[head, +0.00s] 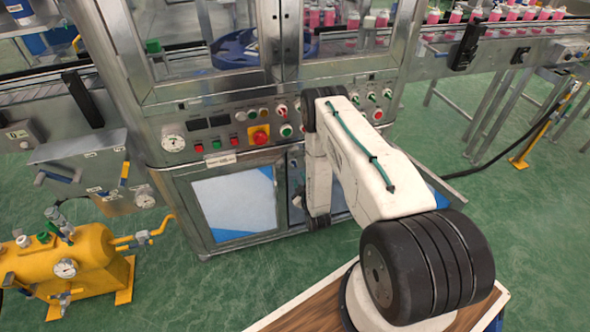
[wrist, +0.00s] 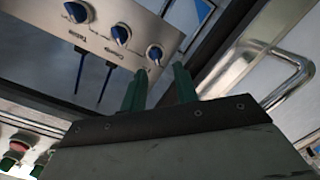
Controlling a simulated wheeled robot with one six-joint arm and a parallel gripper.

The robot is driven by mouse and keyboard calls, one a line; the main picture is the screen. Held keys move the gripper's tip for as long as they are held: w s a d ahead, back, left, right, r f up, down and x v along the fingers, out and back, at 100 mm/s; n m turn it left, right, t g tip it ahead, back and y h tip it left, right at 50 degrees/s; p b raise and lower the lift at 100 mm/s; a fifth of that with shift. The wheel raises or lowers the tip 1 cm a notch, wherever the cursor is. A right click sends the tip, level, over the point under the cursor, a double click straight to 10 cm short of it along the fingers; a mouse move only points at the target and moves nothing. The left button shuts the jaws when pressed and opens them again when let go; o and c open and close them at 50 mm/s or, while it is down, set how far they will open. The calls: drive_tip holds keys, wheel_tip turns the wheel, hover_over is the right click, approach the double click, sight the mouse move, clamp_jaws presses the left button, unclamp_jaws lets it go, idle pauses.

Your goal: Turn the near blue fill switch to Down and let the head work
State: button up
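Three blue rotary switches sit in a slanting row on a grey metal panel (wrist: 100,50) in the wrist view. One blue switch (wrist: 154,54) is closest to my gripper, with another (wrist: 121,34) beyond it and a third (wrist: 75,12) at the top left. My gripper (wrist: 160,72) has two green fingers standing apart with nothing between them. The closest switch lies just beyond the fingertips, nearer the left one; I cannot tell whether they touch. The small panel print is unclear. In the head view my arm hides the gripper and the switches.
The steel machine (head: 210,95) carries a row of buttons and a red emergency stop (head: 260,135). Pink-filled bottles (head: 490,15) line the conveyor at the back right. A yellow tank (head: 70,262) stands at the left. A bent metal handle (wrist: 292,75) is right of my fingers.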

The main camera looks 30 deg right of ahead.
sight(294, 164)
drive_tip(key=w+d+t, duration=0.1)
drive_tip(key=w+d, duration=0.1)
drive_tip(key=w, duration=0.4)
drive_tip(key=shift+w+r, duration=0.15)
drive_tip(key=shift+w, duration=0.2)
clamp_jaws()
